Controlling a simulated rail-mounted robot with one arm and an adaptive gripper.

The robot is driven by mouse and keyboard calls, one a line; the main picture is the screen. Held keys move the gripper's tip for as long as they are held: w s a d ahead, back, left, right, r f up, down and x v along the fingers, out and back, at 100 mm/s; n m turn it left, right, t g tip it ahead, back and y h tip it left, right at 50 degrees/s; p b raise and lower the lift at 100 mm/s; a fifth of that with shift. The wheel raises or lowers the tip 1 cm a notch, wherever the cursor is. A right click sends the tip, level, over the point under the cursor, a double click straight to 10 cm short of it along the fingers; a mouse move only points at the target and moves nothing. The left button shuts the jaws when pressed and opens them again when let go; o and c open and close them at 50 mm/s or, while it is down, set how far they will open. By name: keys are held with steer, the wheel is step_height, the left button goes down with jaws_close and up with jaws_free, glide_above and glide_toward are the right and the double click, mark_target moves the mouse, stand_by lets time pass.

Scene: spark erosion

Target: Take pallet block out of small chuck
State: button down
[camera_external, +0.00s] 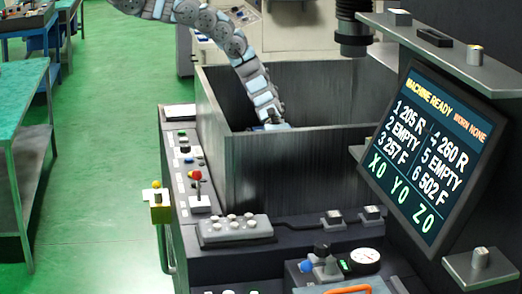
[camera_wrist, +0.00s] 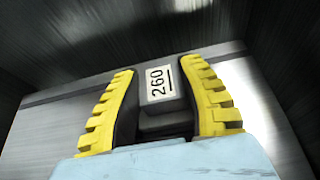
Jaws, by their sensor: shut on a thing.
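The pallet block (camera_wrist: 159,88) is a grey metal block with a white label reading 260. In the wrist view it sits between the yellow-padded fingers of my gripper (camera_wrist: 165,105), which are shut on it. Below the label the block has a darker lower part. In the external view my arm reaches down into the dark open-topped tank, and the gripper and block are mostly hidden behind its front wall. I cannot make out the small chuck, nor tell whether the block still touches it.
The tank's walls (camera_external: 290,180) stand close around my arm. A control panel with a red-knobbed lever (camera_external: 197,177) is at its left. A screen (camera_external: 428,150) at right reads MACHINE READY, WORK NONE. A dark machine head (camera_external: 354,35) hangs above the tank's right side.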

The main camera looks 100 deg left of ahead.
step_height(320, 180, up, 4)
steer(key=shift+f, duration=0.2)
step_height(320, 180, up, 14)
steer(key=p, duration=0.8)
steer(key=shift+f, duration=0.2)
steer(key=shift+r, duration=0.1)
step_height(320, 180, up, 7)
stand_by(0.8)
stand_by(0.4)
